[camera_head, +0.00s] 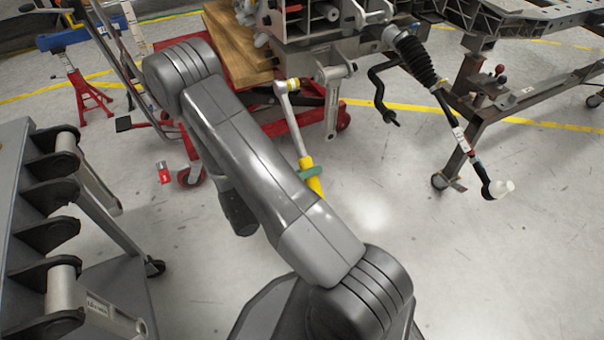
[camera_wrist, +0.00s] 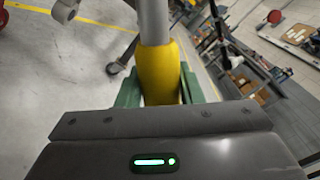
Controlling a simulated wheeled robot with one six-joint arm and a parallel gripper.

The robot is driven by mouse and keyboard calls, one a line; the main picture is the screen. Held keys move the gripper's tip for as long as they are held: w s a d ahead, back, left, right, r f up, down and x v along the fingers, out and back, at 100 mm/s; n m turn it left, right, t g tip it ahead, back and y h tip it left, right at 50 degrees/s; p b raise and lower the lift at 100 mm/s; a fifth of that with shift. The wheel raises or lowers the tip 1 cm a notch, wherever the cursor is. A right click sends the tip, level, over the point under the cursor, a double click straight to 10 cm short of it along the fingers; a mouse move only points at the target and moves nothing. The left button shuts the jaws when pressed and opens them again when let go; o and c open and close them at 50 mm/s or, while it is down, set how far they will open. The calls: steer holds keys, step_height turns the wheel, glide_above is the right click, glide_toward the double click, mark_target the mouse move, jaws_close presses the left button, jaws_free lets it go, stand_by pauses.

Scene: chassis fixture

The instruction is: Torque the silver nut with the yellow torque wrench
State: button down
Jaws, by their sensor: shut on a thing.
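The torque wrench (camera_head: 292,122) has a silver shaft and a yellow handle (camera_head: 316,184). It stands at a tilt in mid-view, its head at the upper end beside a grey link arm (camera_head: 333,96) of the chassis assembly. My gripper (camera_head: 308,172) has green fingers and is shut around the yellow handle. In the wrist view the handle (camera_wrist: 159,72) sits between the green fingers of my gripper (camera_wrist: 160,92), and the shaft runs up out of the picture. I cannot make out the silver nut. Whether the wrench head touches anything is unclear.
A red wheeled lift (camera_head: 285,122) and a wooden block (camera_head: 238,45) are behind the wrench. A black-booted shaft (camera_head: 418,60) hangs to the right. A metal frame stand (camera_head: 470,110) is at the right. A grey rack (camera_head: 20,220) is close at left. The floor at centre right is clear.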

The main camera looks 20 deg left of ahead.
steer(key=x, duration=0.3)
steer(key=shift+w+d, duration=0.15)
steer(key=shift+x, duration=1)
stand_by(1.1)
steer(key=shift+w+a+f+m+b, duration=0.35)
steer(key=shift+w+f+m+b, duration=0.05)
steer(key=shift+f+b, duration=0.1)
steer(key=shift+w+a, duration=0.1)
stand_by(0.6)
steer(key=shift+w+a+f+m+b, duration=0.35)
steer(key=shift+f+m+b, duration=0.15)
steer(key=shift+w+a, duration=0.1)
stand_by(0.4)
